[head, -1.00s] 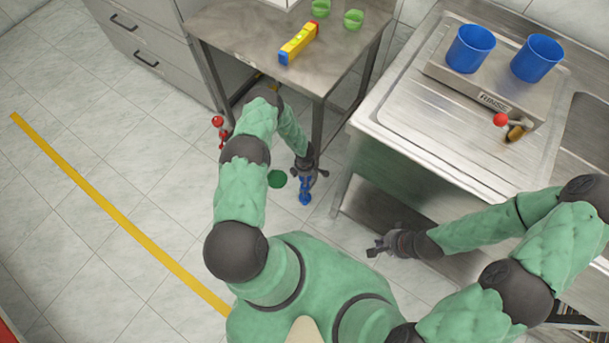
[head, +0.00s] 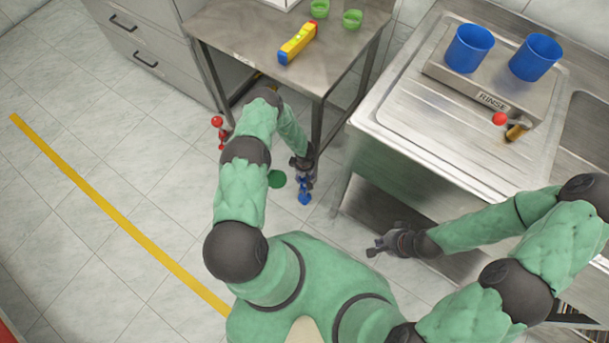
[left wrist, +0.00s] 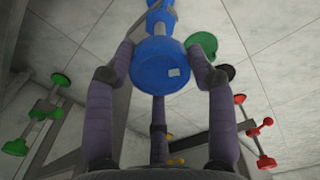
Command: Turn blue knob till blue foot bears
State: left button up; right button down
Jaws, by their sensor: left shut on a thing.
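The blue knob (left wrist: 158,68) sits between the fingers of my left gripper (left wrist: 157,88) in the left wrist view, with a small pale mark on its face. A blue stem (left wrist: 156,18) runs on beyond it. In the head view my left gripper (head: 302,172) is shut on the knob beside the steel table's near leg. The blue foot (head: 304,198) shows just below it, close to the floor; I cannot tell whether it touches. My right gripper (head: 378,247) hangs empty near the sink unit, its opening unclear.
A steel table (head: 235,35) holds a yellow, red and blue level-like tool (head: 298,43) and green cups. A red foot (head: 221,140) and a green disc (head: 277,179) are nearby. The sink unit (head: 390,110) stands right. Open floor lies left.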

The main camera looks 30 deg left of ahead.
pick_arm(q)
jog(key=m, duration=0.6)
jog(key=shift+w+a, duration=0.2)
jog(key=shift+a, duration=0.2)
jog(key=m, duration=0.4)
jog(key=shift+w+r+m, duration=0.1)
jog(key=shift+w+m, duration=0.2)
jog(key=shift+m, duration=0.4)
jog(key=shift+w+r, duration=0.1)
jog(key=shift+w, duration=0.05)
jog(key=o, duration=1.2)
jog(key=shift+d, duration=0.1)
jog(key=shift+c, duration=0.2)
notch_tip(320, 180, up, 12)
jog(key=shift+s+d, duration=0.15)
jog(key=shift+s, duration=0.05)
